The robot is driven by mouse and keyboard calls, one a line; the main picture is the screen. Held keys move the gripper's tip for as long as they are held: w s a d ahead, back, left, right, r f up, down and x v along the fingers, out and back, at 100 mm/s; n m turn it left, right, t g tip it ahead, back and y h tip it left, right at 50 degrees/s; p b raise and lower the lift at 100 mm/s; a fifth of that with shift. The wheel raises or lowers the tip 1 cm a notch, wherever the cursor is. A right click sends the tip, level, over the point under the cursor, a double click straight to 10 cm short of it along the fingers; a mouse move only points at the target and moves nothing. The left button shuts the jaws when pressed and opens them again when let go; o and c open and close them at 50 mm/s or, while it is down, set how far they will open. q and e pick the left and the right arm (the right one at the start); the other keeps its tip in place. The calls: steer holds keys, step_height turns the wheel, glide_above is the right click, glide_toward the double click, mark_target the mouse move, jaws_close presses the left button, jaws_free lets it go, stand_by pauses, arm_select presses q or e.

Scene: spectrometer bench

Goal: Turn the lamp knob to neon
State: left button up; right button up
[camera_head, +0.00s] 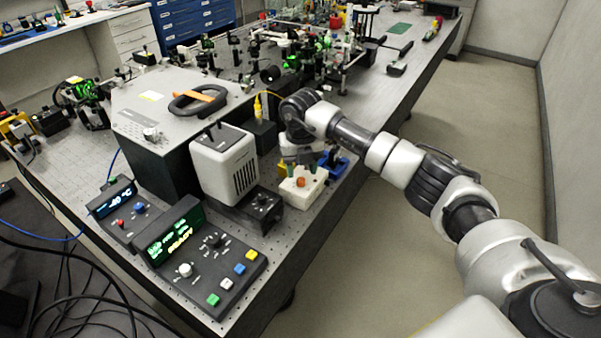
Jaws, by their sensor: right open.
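The white vented lamp housing (226,168) stands near the bench's front right edge. At its foot is a black box (270,216) with a dark round knob (262,201) on top; its labels are too small to read, so I cannot tell the setting. My right gripper (301,166) points down behind and to the right of this knob, apart from it, just over a white block (303,190) with small green and orange items. Its jaws are open; the fingertips are small and partly hidden. My left gripper is out of view.
A control panel (240,275) with a green display, knobs and coloured buttons sits in front of the lamp. A smaller panel (119,216) is left of it. A large grey-topped box (170,97) and a blue object (334,166) stand nearby. Floor is free at right.

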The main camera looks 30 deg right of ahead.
mark_target(301, 179)
step_height(301, 179, down, 3)
steer(key=shift+f, duration=0.1)
steer(key=c, duration=0.5)
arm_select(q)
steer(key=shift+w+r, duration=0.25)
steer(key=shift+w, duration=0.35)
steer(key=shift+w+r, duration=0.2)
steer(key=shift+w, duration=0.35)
arm_select(e)
jaws_close()
